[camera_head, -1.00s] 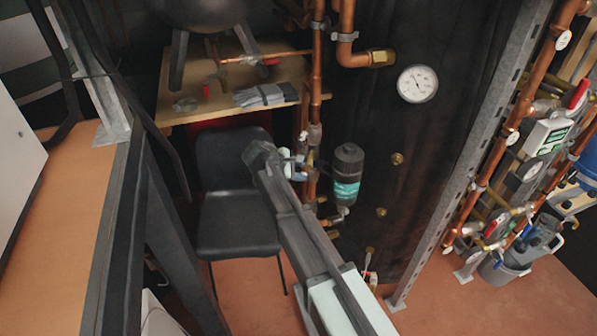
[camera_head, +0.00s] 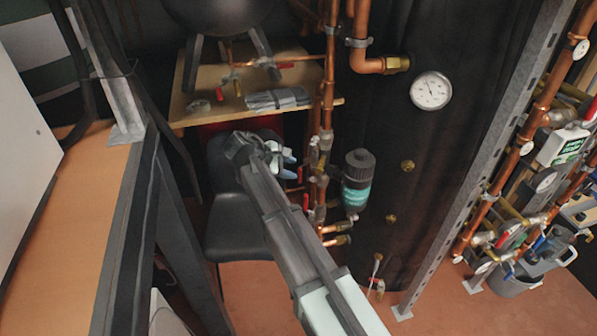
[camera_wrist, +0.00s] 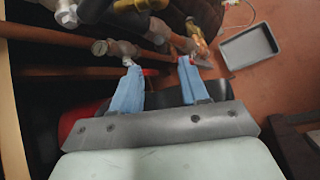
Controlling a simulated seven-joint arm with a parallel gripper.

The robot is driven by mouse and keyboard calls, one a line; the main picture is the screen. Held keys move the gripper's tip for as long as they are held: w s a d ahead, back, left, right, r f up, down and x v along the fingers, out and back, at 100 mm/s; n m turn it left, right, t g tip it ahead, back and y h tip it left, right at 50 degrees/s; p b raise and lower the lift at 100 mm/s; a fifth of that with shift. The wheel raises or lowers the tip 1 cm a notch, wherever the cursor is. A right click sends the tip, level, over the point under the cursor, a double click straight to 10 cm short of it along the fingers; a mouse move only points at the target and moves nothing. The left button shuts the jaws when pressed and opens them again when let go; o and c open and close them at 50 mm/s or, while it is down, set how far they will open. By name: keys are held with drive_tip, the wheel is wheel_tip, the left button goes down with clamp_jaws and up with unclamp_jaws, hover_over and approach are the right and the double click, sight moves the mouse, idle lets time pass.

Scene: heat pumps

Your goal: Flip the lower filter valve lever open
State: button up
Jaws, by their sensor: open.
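The filter (camera_head: 357,182) is a dark cylinder with a teal label, beside vertical copper pipes in the head view. Small red levers show on the pipework left of it: an upper one (camera_head: 299,172) close to my fingertips and a lower one (camera_head: 306,201) near the filter's bottom level. I cannot tell the lower lever's exact angle. My gripper (camera_head: 288,161) has light blue fingers, open, left of the pipes and apart from the filter. In the wrist view the fingers (camera_wrist: 158,68) are spread, with a small red piece (camera_wrist: 150,72) between them, partly hidden.
A black chair (camera_head: 232,235) stands behind my arm. A wooden shelf (camera_head: 190,113) with grey gloves is above left. A round gauge (camera_head: 431,91) and copper pipes are at the right. A metal post (camera_head: 500,130) stands further right. A grey tray (camera_wrist: 249,46) lies on the floor.

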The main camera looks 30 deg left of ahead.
drive_tip(key=shift+v, duration=1.55)
drive_tip(key=shift+c, duration=0.2)
